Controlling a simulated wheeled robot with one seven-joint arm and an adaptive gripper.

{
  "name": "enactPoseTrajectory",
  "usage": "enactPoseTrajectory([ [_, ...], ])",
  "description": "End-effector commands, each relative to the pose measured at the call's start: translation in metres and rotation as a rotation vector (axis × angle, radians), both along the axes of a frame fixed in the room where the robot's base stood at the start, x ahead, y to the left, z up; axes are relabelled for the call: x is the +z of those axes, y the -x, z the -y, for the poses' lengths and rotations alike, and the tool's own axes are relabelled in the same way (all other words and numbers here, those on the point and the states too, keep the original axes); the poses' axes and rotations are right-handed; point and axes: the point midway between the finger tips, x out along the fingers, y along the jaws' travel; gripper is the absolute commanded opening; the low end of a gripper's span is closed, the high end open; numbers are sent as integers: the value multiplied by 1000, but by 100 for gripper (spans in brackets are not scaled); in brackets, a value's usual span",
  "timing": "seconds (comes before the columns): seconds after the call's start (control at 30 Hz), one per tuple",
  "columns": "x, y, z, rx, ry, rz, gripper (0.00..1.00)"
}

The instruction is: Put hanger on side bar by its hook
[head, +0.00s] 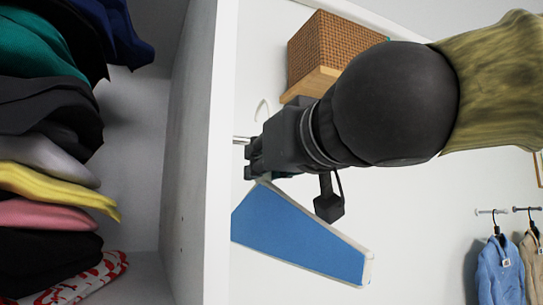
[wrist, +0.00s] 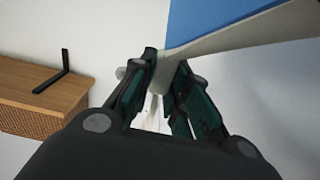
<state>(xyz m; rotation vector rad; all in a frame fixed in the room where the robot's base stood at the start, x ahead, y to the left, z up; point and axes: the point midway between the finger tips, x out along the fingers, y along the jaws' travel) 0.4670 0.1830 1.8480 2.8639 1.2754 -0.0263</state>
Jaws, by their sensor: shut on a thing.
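My gripper (head: 254,158) is shut on the pale hanger (wrist: 205,45). In the head view the hanger shows as a pale edge around a blue panel (head: 300,240), slanting down to the right below my gripper. A thin pale hook (head: 262,108) stands up just above my gripper. A short metal bar (head: 241,140), likely the side bar, sticks out from the white wardrobe panel towards my gripper, which hides the rest. Whether the hook touches the bar cannot be told. In the wrist view my gripper's fingers (wrist: 160,85) pinch the hanger's pale neck.
The white upright panel (head: 210,150) stands close left of my gripper. Folded clothes (head: 50,190) fill the shelves to its left. A woven box (head: 325,50) sits on a wooden shelf above. Jackets (head: 500,275) hang on wall hooks at far right.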

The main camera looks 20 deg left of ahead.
Motion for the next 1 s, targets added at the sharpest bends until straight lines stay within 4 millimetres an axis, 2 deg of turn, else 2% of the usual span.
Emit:
enactPoseTrajectory([
  [0.2,1,-11,-13,1,-1,1,0],
  [0.47,0,-12,-14,1,0,0,0],
  [1.0,0,-27,-32,1,1,1,0],
])
